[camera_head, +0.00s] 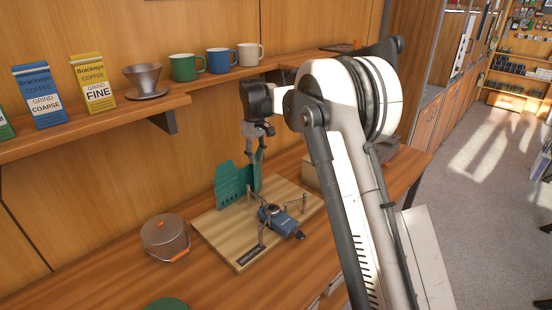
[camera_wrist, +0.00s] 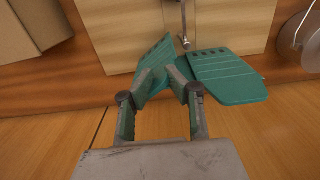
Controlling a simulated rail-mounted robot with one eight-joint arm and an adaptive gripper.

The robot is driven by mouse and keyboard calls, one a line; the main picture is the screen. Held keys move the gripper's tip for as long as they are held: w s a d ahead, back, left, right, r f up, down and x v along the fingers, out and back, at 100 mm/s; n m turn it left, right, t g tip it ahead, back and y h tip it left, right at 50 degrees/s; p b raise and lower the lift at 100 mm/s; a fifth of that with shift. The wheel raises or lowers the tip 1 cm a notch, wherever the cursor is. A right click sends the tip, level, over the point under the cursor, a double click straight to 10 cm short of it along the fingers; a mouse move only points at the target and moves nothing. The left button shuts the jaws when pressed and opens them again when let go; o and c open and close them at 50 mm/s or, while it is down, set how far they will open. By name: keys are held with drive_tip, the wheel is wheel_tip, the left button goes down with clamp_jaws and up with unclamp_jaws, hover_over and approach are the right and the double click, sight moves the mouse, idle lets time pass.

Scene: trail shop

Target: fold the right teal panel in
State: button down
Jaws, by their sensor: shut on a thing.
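A teal windscreen with slotted panels stands upright at the back of a wooden board (camera_head: 228,235). Its broad left panel (camera_head: 230,184) shows in the head view, and in the wrist view (camera_wrist: 226,76) it lies on the right. The right teal panel (camera_head: 257,172) is turned at an angle to it; the wrist view shows this panel (camera_wrist: 155,60) on the left. My gripper (camera_head: 256,158) reaches down from above, its fingers shut on the right panel's upper edge. In the wrist view, the fingertips (camera_wrist: 162,74) meet at that panel and hide part of it.
A blue burner (camera_head: 281,219) and several thin metal posts stand on the board in front of the panels. A lidded pot (camera_head: 165,236) stands left of the board. A shelf (camera_head: 130,106) with mugs and coffee boxes runs above. A cardboard-coloured box (camera_wrist: 30,35) is at the wrist view's left.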

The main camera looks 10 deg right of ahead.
drive_tip(key=shift+a, duration=0.1)
drive_tip(key=shift+w+a, duration=0.55)
drive_tip(key=shift+a, duration=0.45)
drive_tip(key=shift+w+a, duration=0.55)
drive_tip(key=shift+w, duration=0.05)
drive_tip(key=c, duration=1.4)
unclamp_jaws()
drive_tip(key=shift+c, duration=0.2)
wheel_tip(320, 180, up, 9)
drive_tip(key=p, duration=0.3)
drive_tip(key=shift+p, duration=0.4)
